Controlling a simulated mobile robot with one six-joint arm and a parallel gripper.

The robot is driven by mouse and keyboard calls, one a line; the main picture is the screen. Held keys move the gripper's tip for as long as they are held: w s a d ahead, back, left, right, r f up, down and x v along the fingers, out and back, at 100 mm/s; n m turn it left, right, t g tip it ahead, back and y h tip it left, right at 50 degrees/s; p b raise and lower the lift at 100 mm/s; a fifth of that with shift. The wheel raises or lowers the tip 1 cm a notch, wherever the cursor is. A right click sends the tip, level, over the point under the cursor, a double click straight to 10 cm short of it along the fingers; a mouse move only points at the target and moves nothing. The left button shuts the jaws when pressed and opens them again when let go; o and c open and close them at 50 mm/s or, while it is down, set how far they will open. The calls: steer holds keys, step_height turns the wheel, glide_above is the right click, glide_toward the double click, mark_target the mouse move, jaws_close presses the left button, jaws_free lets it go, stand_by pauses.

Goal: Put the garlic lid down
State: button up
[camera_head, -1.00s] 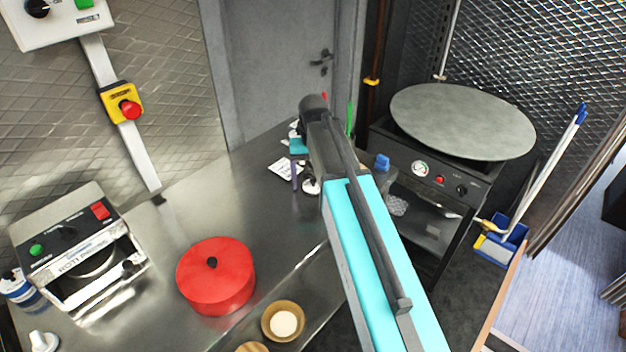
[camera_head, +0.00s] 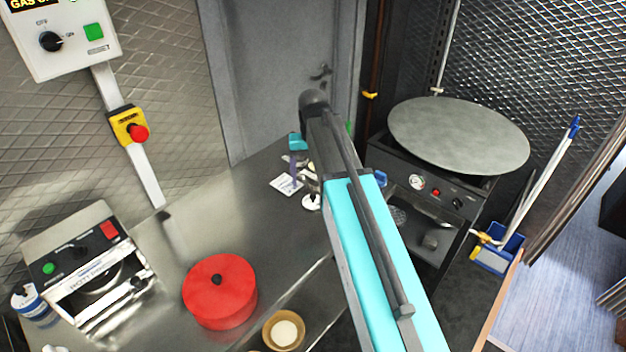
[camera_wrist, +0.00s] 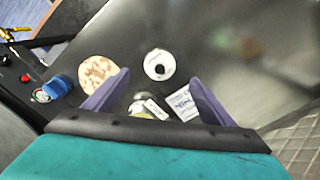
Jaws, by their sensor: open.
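The garlic lid appears to be the white round disc with a black knob (camera_wrist: 159,64) in the wrist view. It lies knob up on the steel counter, beyond my fingertips and apart from them. In the head view the white disc (camera_head: 312,203) shows beside my arm, partly covered. My gripper (camera_wrist: 160,79) is open and empty, with its two purple fingers spread. In the head view its teal body and one purple finger (camera_head: 294,170) show left of the arm, above the counter. A small pale container (camera_wrist: 143,104) sits between the fingers in the wrist view, partly hidden.
A printed white packet (camera_wrist: 183,103) and a round flatbread-like disc (camera_wrist: 97,73) lie near the lid. A red lidded pot (camera_head: 219,292), a wooden bowl (camera_head: 284,331) and a roti machine (camera_head: 92,275) stand nearer. A griddle stove (camera_head: 458,133) is at right. Counter behind the pot is clear.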

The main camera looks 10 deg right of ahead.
steer(key=shift+r+p, duration=1.1)
steer(key=shift+r, duration=1.05)
